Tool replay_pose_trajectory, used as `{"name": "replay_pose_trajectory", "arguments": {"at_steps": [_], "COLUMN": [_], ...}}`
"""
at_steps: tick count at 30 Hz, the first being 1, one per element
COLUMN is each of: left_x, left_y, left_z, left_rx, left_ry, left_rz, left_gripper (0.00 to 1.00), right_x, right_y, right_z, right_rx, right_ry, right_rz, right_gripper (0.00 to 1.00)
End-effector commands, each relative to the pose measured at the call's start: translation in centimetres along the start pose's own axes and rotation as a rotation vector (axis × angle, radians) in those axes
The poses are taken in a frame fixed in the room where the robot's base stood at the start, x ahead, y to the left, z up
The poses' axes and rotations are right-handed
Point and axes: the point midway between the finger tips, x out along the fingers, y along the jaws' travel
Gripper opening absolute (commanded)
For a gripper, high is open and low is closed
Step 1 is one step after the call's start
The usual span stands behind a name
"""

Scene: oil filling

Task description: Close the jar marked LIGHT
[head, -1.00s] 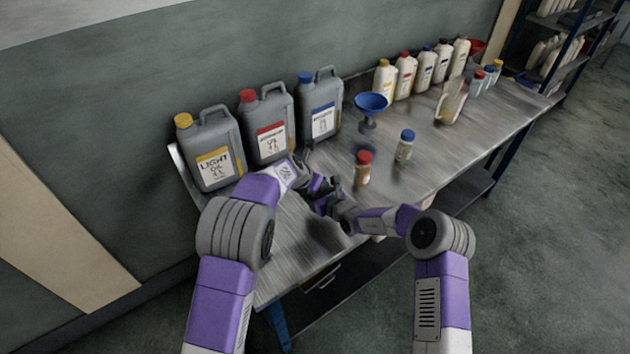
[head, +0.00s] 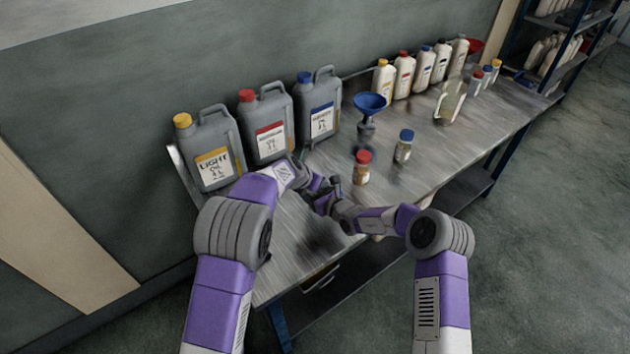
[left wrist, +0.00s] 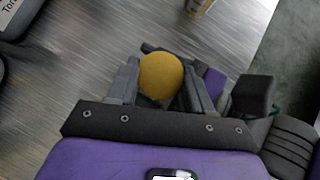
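A yellow round lid (left wrist: 161,76) sits between the two fingers of my left gripper (left wrist: 163,84) in the left wrist view, with a finger against each side. The jar under it is hidden by the lid, so I cannot see its label or how the lid sits on it. In the head view my left gripper (head: 318,186) and right gripper (head: 330,203) meet close together over the near part of the table. Dark parts of my right gripper show behind and beside the lid in the left wrist view, but its fingertips and what they hold are hidden.
A red-capped jar (head: 362,168) and a blue-capped jar (head: 403,147) stand just right of my grippers. A blue funnel (head: 370,103) is behind them. The LIGHT canister (head: 213,150) and two others line the wall. The near table (head: 290,250) is clear.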

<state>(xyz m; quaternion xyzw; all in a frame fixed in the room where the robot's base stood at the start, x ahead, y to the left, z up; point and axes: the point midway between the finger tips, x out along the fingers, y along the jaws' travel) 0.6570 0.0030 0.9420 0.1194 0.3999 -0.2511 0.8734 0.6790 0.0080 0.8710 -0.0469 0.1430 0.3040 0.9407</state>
Motion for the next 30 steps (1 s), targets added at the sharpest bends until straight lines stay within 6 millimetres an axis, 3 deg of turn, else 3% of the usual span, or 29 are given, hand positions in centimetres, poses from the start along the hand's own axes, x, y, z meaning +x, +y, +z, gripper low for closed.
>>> {"name": "replay_pose_trajectory", "arguments": {"at_steps": [1, 19, 30], "left_x": [0.9, 0.9, -2.9], "left_y": [-0.7, -0.7, -0.8], "left_z": [-1.5, -1.5, -1.3], "left_rx": [0.005, 0.005, 0.006], "left_ry": [0.034, 0.034, 0.031], "left_rz": [-0.017, -0.016, -0.017], "left_gripper": [0.58, 0.58, 0.58], "right_x": [0.2, 0.2, 0.1], "right_y": [0.5, 0.5, 0.1], "right_z": [1.1, 1.1, 0.9], "right_rx": [-0.012, -0.011, -0.005], "right_ry": [-0.022, -0.022, -0.019], "right_rz": [0.008, 0.007, 0.001], "right_gripper": [0.09, 0.09, 0.09]}}
